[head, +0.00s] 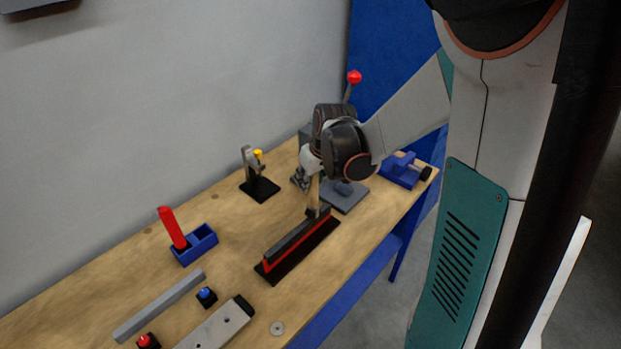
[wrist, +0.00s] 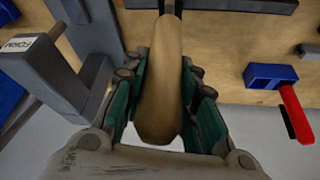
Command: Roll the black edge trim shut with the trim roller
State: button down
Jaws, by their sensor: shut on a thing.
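My gripper (head: 309,178) is shut on the wooden handle of the trim roller (head: 313,194), which stands roughly upright. In the wrist view the pale wooden handle (wrist: 160,85) sits between the green-sided fingers of my gripper (wrist: 166,95). The black edge trim (head: 295,239) lies as a long strip with a red line along its side, on a black base on the bench. The roller's lower end is at the far end of the trim; I cannot tell whether it touches. The roller head is mostly hidden in the wrist view.
A grey press with a red-knobbed lever (head: 354,77) stands close behind my gripper. A toggle clamp (head: 258,186) and a blue holder (head: 203,240) with a red-handled tool (head: 172,227) are to the left. A grey bar (head: 158,305) lies nearer. A blue vise (head: 401,172) is right.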

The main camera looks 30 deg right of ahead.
jog(key=shift+a, duration=0.1)
jog(key=shift+s+a, duration=0.25)
jog(key=shift+a, duration=0.4)
jog(key=shift+s+a, duration=0.2)
jog(key=shift+a, duration=0.5)
jog(key=shift+s+a, duration=0.25)
jog(key=shift+a, duration=0.4)
jog(key=shift+s+a, duration=0.25)
jog(key=shift+a, duration=0.45)
jog(key=shift+s+a, duration=0.25)
jog(key=shift+a, duration=0.35)
jog(key=shift+s+a, duration=0.25)
jog(key=shift+a, duration=0.5)
jog(key=shift+s+a, duration=0.25)
jog(key=shift+a, duration=0.35)
jog(key=shift+s+a, duration=0.2)
jog(key=shift+a, duration=0.45)
